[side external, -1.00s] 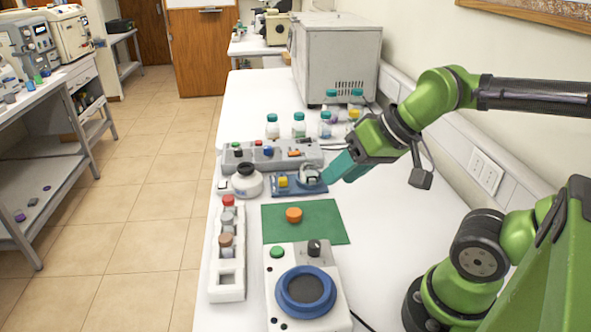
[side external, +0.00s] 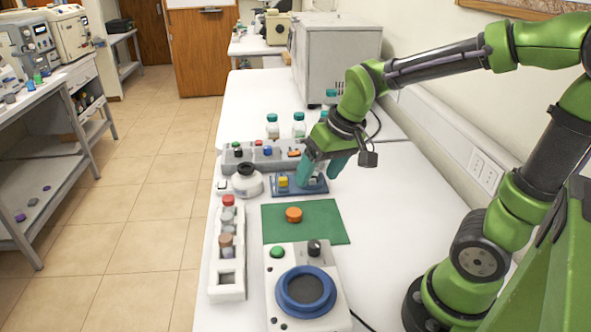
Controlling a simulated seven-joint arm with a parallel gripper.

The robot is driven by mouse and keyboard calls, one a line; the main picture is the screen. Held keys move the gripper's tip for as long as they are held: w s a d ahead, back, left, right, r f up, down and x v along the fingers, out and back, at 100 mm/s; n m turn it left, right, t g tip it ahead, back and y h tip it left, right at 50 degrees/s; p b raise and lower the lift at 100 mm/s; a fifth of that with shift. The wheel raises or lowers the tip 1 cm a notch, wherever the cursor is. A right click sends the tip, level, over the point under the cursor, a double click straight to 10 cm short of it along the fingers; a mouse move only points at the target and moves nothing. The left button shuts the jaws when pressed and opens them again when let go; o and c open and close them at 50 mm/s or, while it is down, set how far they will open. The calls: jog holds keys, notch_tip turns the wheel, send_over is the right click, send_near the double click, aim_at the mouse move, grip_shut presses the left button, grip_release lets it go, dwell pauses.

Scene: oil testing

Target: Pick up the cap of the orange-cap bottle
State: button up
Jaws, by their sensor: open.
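An orange cap (side external: 293,215) lies by itself on a green mat (side external: 325,228) in the middle of the bench. No bottle stands under it. My gripper (side external: 321,180) is open, with its two teal fingers pointing down over the blue tray behind the mat. It is above and to the right of the cap in the picture, apart from it. I cannot tell whether the fingers surround anything on the tray.
The blue tray (side external: 290,192) bears a yellow block (side external: 283,181). A white rack (side external: 227,281) of vials and a device with a blue ring (side external: 305,291) are in front. Teal-capped bottles (side external: 298,125) stand behind.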

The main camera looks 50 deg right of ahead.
jog(key=n+g+h, duration=0.1)
jog(key=n+h, duration=0.1)
send_near(294, 212)
jog(key=x, duration=0.8)
jog(key=shift+f, duration=0.25)
jog(key=c, duration=1.1)
